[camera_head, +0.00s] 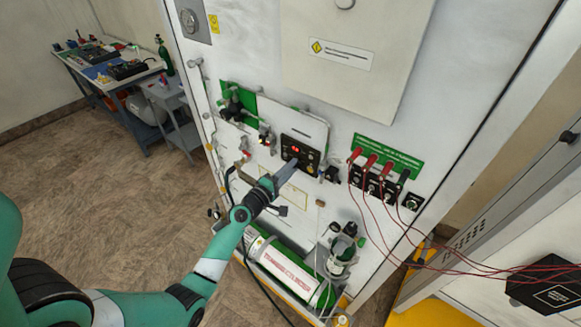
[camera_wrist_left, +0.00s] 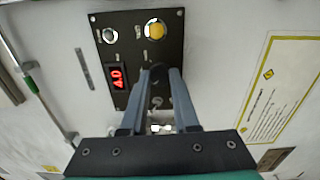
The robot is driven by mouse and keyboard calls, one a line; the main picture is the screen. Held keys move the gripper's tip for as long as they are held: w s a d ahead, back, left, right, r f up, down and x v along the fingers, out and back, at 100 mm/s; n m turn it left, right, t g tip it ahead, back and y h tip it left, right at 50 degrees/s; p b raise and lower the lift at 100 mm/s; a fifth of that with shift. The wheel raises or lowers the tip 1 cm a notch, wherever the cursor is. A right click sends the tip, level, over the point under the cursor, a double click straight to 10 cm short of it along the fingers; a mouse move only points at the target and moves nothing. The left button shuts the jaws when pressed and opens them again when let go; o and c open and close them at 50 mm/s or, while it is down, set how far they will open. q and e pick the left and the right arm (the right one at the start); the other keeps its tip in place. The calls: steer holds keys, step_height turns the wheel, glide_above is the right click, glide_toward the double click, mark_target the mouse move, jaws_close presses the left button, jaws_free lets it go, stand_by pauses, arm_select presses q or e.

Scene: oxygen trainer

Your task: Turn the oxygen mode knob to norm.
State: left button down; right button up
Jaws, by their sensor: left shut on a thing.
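The black control panel (camera_head: 303,150) with a red lit display (camera_head: 295,150) is on the white board. In the left wrist view the display (camera_wrist_left: 117,77) reads about 4.0. My left gripper (camera_head: 290,166) reaches the lower part of this panel. In the left wrist view its two fingers (camera_wrist_left: 160,82) are shut on a dark round knob (camera_wrist_left: 159,70), which is partly hidden between them. The knob's pointer and mode labels cannot be read. A yellow round control (camera_wrist_left: 155,30) and a silver one (camera_wrist_left: 110,35) sit on the panel beyond the fingertips. My right gripper is not in view.
Red leads hang from a row of terminals (camera_head: 372,180) right of the panel. A green and white cylinder (camera_head: 285,268) lies below my left forearm. A small valve unit (camera_head: 265,135) is left of the panel. A yellow-framed label (camera_wrist_left: 283,90) is to its right.

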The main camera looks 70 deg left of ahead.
arm_select(q)
steer(key=shift+r+n+p, duration=0.1)
steer(key=shift+n+p, duration=0.25)
steer(key=shift+n, duration=1.35)
steer(key=c, duration=0.7)
jaws_free()
steer(key=shift+o, duration=0.2)
steer(key=v, duration=1.1)
steer(key=shift+s, duration=0.35)
steer(key=shift+d, duration=0.1)
